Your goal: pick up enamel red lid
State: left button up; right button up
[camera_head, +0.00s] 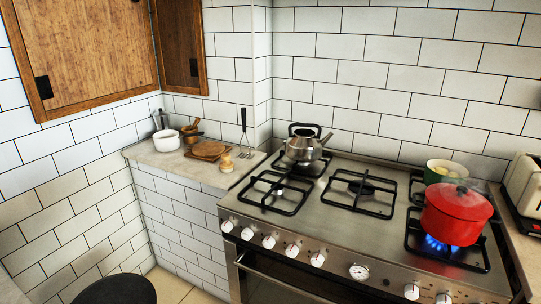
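The enamel red lid (460,200) sits on a red pot (450,229) at the right of the stove in the head view. The lid's knob is hard to make out, and faint steam or haze hangs around it. The pot stands on the front right burner, and a blue flame shows under it. Neither of my grippers is in view, so nothing of mine touches the lid.
A green pot (436,177) stands right behind the red pot. A toaster (525,187) is close on the right. A steel kettle (303,146) stands at the back left burner. The middle burners (357,193) are empty. A counter (150,153) holds bowls and boards.

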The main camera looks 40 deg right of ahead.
aim_at(485, 211)
jog(key=z, duration=2.55)
jog(key=l+u, duration=0.2)
jog(key=l, duration=0.45)
jog(key=i, duration=0.05)
